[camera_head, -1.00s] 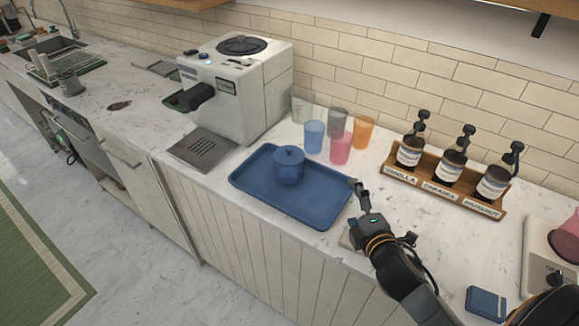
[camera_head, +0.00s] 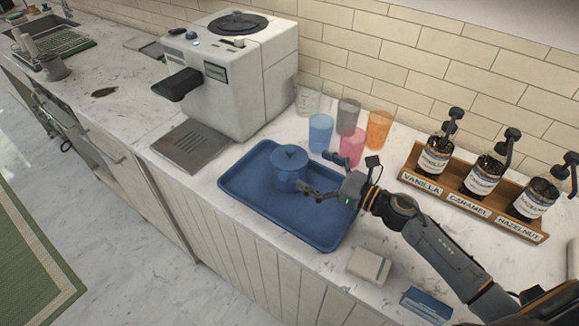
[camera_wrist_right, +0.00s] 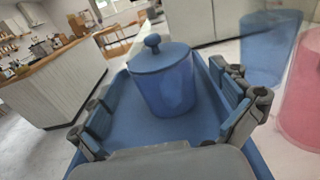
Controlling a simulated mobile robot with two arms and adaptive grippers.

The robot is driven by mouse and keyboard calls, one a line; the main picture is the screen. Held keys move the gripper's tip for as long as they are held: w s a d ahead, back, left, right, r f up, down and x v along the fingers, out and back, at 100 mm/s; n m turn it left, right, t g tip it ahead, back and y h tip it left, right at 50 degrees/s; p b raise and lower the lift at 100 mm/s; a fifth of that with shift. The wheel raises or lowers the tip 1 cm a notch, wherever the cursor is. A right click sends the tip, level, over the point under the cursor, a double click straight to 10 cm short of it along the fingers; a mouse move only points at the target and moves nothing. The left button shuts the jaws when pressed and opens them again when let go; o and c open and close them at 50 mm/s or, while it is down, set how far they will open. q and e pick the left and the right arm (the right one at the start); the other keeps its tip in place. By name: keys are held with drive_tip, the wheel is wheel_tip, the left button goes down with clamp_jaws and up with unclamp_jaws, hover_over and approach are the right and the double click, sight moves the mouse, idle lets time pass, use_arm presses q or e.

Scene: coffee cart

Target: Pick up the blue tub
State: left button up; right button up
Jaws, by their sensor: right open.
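The blue tub (camera_head: 289,165), a round lidded pot with a small knob, stands upright on the blue tray (camera_head: 262,215). My right gripper (camera_head: 317,177) is open just to the right of the tub, with its fingers pointing left toward it. In the right wrist view the tub (camera_wrist_right: 164,80) stands ahead, between and beyond the two spread fingers (camera_wrist_right: 168,112). Nothing is held, and I see a gap between the fingers and the tub. My left gripper is not in view.
Blue (camera_head: 320,132), pink (camera_head: 353,148), grey (camera_head: 348,116), orange (camera_head: 378,130) and clear (camera_head: 307,95) cups stand behind the tray. A coffee machine (camera_head: 235,85) is at back left. A syrup rack (camera_head: 475,208) is at right. A small box (camera_head: 369,265) lies near the front edge.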

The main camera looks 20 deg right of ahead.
sight(290, 156)
drive_tip(key=shift+w+a+r+p, duration=0.2)
drive_tip(key=shift+w+a+p, duration=0.3)
drive_tip(key=shift+w, duration=0.1)
drive_tip(key=shift+w+a+r+p, duration=0.2)
drive_tip(key=shift+w+a+p, duration=0.15)
drive_tip(key=shift+w+a, duration=0.2)
drive_tip(key=p+x, duration=0.1)
drive_tip(key=x, duration=0.2)
drive_tip(key=shift+w+a+f, duration=0.1)
drive_tip(key=shift+w+a, duration=0.05)
drive_tip(key=shift+w, duration=0.05)
drive_tip(key=shift+w+a+f, duration=0.1)
drive_tip(key=shift+w+a, duration=0.05)
drive_tip(key=c, duration=1.3)
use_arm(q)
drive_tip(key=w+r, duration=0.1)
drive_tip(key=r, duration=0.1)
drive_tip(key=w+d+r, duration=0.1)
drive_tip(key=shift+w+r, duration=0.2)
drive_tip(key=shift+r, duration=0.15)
use_arm(e)
drive_tip(key=shift+c, duration=1.3)
